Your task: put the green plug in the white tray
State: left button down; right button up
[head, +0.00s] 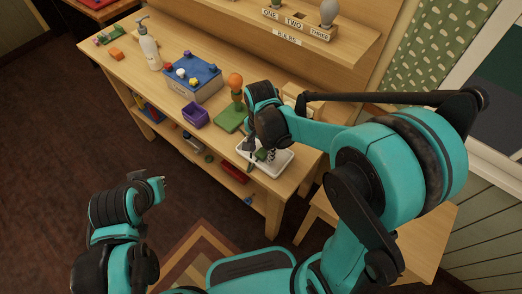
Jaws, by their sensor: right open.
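The white tray (283,166) lies near the right end of the wooden table. My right gripper (268,154) reaches down over the tray, open, with its fingers low over its inside. A small dark green piece (260,154), which looks like the green plug, lies in the tray beside the fingertips, partly covered by them; I cannot tell if they touch it. A grey piece (247,145) shows at the tray's left end. My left gripper (161,187) hangs in front of the table, away from everything; its fingers are too small to read.
Left of the tray stand a green base (229,119) with an orange ball (235,80), a purple bin (195,115), a blue box (205,86) with several coloured knobs and a pump bottle (149,48).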

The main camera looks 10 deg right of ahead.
aim_at(261, 153)
notch_tip(261, 153, up, 12)
jog(key=p, duration=0.4)
jog(key=s+d+r+n+t, duration=0.2)
jog(key=s+d+n+t, duration=0.4)
jog(key=s+n, duration=0.3)
jog(key=shift+r+n+t, duration=0.3)
jog(key=shift+n+t, duration=0.4)
jog(key=shift+d+f, duration=0.1)
jog(key=shift+f, duration=0.05)
notch_tip(261, 153, down, 3)
jog(key=b, duration=0.2)
jog(key=shift+b, duration=0.35)
